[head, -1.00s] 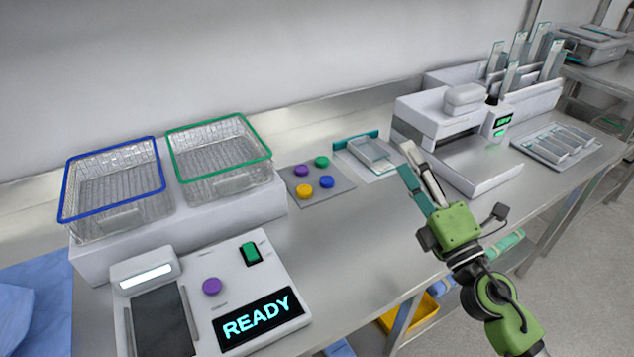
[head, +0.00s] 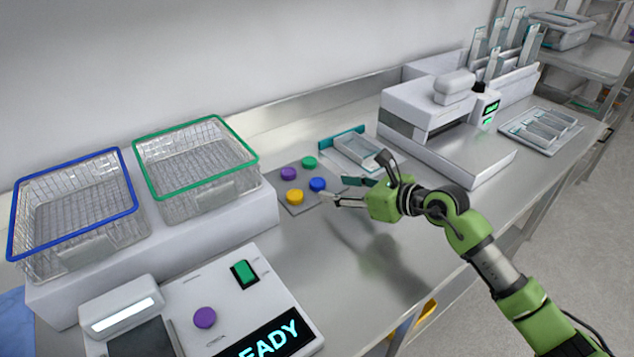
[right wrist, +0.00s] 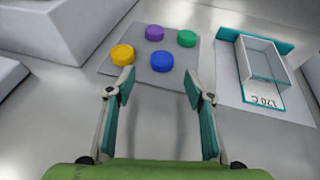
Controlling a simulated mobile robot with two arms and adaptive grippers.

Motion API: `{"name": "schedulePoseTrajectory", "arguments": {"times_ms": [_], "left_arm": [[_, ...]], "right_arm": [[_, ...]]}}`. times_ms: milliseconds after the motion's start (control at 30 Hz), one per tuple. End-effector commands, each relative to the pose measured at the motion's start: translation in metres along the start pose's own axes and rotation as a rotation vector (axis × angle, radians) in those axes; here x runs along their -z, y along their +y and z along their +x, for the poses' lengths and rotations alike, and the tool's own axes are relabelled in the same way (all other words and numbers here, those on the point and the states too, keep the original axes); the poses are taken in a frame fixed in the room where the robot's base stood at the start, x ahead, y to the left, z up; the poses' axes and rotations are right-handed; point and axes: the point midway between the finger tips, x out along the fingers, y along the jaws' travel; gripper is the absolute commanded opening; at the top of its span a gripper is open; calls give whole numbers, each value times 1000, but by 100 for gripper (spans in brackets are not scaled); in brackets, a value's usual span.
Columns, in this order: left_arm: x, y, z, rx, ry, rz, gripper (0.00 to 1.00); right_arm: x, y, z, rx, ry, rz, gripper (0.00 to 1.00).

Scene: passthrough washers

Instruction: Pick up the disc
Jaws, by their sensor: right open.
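Several coloured discs lie on a grey mat (head: 291,209): a yellow disc (head: 295,197), a blue disc (head: 317,184), a purple disc (head: 288,173) and a green disc (head: 310,162). In the right wrist view the yellow disc (right wrist: 122,54), blue disc (right wrist: 162,61), purple disc (right wrist: 154,33) and green disc (right wrist: 187,38) lie beyond the fingertips. My right gripper (head: 338,190) is open and empty, just right of the mat, its fingers pointing left towards the blue disc. It also shows in the right wrist view (right wrist: 160,84). The left gripper is not in view.
Two wire baskets, blue-rimmed (head: 75,215) and green-rimmed (head: 195,165), stand on a white block at left. A control box (head: 215,290) with another purple disc (head: 204,317) is in front. A clear tray (head: 357,150) and a white machine (head: 440,120) stand behind right.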

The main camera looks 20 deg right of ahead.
Motion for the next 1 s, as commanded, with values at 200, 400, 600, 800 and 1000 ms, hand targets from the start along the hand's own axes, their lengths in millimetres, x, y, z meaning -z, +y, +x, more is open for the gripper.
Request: {"name": "schedulePoseTrajectory", "arguments": {"times_ms": [200,400,600,800,1000], "left_arm": [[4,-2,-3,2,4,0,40],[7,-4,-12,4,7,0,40],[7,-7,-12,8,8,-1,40],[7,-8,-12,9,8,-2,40],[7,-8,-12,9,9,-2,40]], "right_arm": [[-3,0,15,-1,-2,1,48],[-11,-4,43,-2,-2,2,48],[-8,-4,62,-1,-1,1,48],[-7,-4,63,-1,0,-1,48],[-7,-4,62,-1,0,0,15]]}}
